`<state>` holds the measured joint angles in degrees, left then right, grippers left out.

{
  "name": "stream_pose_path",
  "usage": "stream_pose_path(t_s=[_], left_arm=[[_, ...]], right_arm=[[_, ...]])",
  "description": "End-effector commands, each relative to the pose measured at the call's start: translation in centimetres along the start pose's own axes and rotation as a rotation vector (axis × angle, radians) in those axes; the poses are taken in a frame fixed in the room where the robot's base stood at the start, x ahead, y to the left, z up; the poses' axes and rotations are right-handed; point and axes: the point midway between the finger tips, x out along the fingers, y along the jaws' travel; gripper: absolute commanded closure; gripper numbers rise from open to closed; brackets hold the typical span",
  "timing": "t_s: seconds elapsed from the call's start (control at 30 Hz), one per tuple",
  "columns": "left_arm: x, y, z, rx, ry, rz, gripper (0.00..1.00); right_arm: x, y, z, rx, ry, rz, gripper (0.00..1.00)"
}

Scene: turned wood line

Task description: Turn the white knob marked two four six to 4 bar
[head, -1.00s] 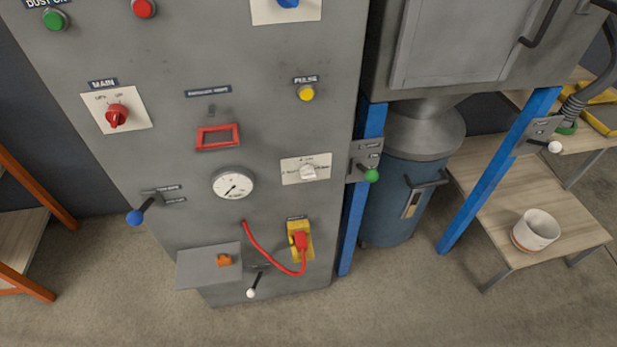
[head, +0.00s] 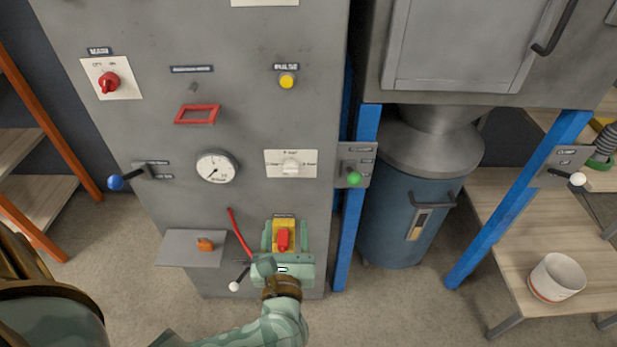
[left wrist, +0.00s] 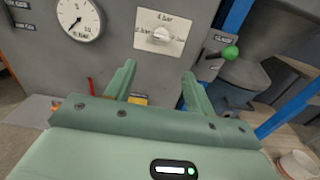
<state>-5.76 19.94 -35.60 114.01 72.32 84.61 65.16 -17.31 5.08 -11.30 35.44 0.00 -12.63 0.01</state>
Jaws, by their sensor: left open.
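The white knob (head: 291,167) sits on a white plate with small lettering, on the grey cabinet front right of the round gauge (head: 217,167). In the left wrist view the knob (left wrist: 161,35) is ahead, beyond and above the fingertips. My left gripper (head: 283,237) is open, below the knob and in front of the yellow plate with the red plug (head: 283,239). In the left wrist view its two green fingers (left wrist: 160,75) stand apart with nothing held between them. My right gripper is not in view.
A green-knobbed lever (head: 354,178) stands right of the knob by a blue post. A white-knobbed lever (head: 235,286), a red cable (head: 238,232) and a grey shelf with an orange part (head: 205,244) are near my left gripper. A blue-knobbed lever (head: 116,183) is at left.

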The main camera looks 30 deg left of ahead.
Motion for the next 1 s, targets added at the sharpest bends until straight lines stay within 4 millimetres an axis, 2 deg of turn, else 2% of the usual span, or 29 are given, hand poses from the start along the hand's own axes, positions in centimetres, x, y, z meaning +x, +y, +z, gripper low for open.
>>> stream_pose_path(t_s=[0.13,0.27,0.5,0.7,0.83,1.0], left_arm=[[1.6,-0.1,0.0,-0.014,-0.005,0.0,0.46],[4.5,-0.1,-0.1,-0.01,-0.008,-0.001,0.46],[10.7,-0.1,-0.1,-0.007,-0.008,0.0,0.46],[14.5,0.0,-0.1,-0.006,-0.007,0.0,0.46],[15.8,-0.1,0.0,-0.006,-0.006,-0.001,0.46],[16.3,-0.1,0.1,-0.007,-0.006,-0.001,0.46]], right_arm=[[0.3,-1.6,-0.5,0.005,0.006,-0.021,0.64],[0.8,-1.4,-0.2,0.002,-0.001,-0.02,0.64],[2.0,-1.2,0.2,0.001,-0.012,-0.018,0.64],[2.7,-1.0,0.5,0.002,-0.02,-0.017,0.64],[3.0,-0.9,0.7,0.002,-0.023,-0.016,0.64],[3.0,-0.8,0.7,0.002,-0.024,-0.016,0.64]])
